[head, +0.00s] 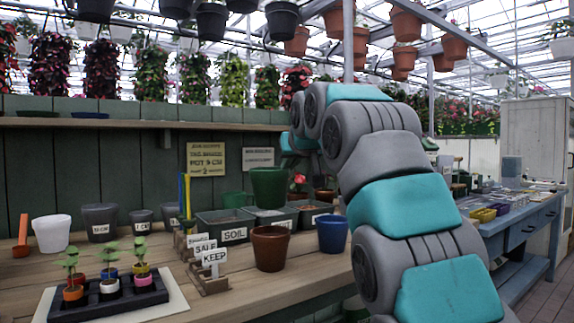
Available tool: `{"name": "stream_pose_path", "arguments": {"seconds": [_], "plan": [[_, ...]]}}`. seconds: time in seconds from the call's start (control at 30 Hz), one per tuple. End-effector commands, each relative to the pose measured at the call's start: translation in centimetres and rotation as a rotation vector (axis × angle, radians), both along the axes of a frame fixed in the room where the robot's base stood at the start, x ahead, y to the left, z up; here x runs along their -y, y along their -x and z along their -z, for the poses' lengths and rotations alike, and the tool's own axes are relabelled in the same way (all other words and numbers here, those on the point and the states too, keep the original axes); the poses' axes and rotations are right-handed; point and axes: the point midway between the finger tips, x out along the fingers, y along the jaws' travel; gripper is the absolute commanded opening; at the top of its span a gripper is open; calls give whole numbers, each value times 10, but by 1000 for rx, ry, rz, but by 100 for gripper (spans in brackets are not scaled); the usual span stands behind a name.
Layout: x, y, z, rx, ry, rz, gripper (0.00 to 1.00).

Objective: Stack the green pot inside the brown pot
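A dark green pot (269,187) is upright near the middle of the head view. It appears above the planter boxes, and I cannot tell whether it hangs in the air or rests on something. The brown pot (271,247) stands upright on the wooden bench, in front of and below the green pot in the picture. My gripper (298,163) is just behind and right of the green pot, mostly hidden by my arm and the pot. Its fingers cannot be made out, so whether they hold the pot is unclear.
A blue pot (332,233) stands right of the brown pot. A SOIL box (225,226) and other boxes are behind. Label signs (213,262) stand left, with a black seedling tray (108,295) further left. Bare bench (290,290) lies in front of the brown pot.

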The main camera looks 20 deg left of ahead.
Motion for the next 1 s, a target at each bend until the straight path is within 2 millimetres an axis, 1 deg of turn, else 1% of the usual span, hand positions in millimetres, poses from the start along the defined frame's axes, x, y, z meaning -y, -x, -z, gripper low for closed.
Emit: {"name": "stream_pose_path", "arguments": {"seconds": [0.27, 1.0], "plan": [[0, 0, 16, 0, 0, 0, 0], [1, 0, 70, -4, 2, 1, 0]]}}
